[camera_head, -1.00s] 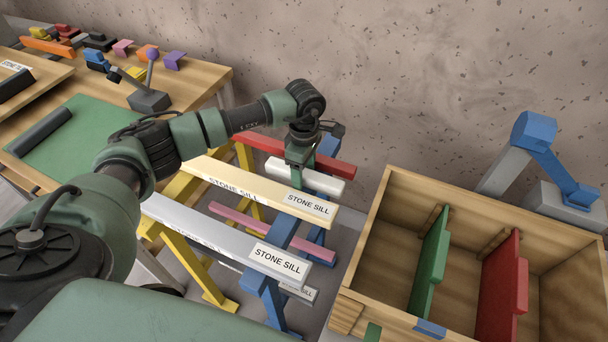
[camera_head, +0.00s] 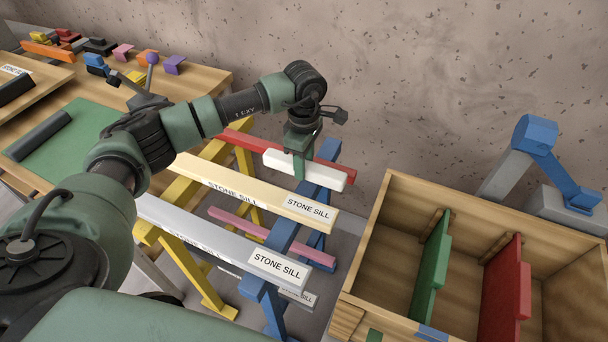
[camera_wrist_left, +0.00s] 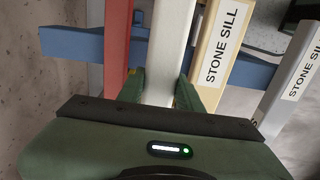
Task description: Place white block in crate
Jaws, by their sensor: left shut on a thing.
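The white block (camera_head: 330,176) is a long bar. My left gripper (camera_head: 299,168) is shut on it from above, and the block is held a little over the trestle, in front of the red bar (camera_head: 243,140). In the left wrist view the white block (camera_wrist_left: 168,50) runs between the two green fingers of the gripper (camera_wrist_left: 168,92). The crate (camera_head: 347,320) is an open wooden box at the right, apart from the block. It holds an upright green slab (camera_head: 430,265) and an upright red slab (camera_head: 502,285). My right gripper is not in view.
A cream stone sill (camera_head: 240,190), a grey stone sill (camera_head: 215,240) and a pink bar (camera_head: 270,236) lie across blue and yellow trestles. A blue and grey object (camera_head: 550,160) stands behind the crate. A speckled wall closes the back.

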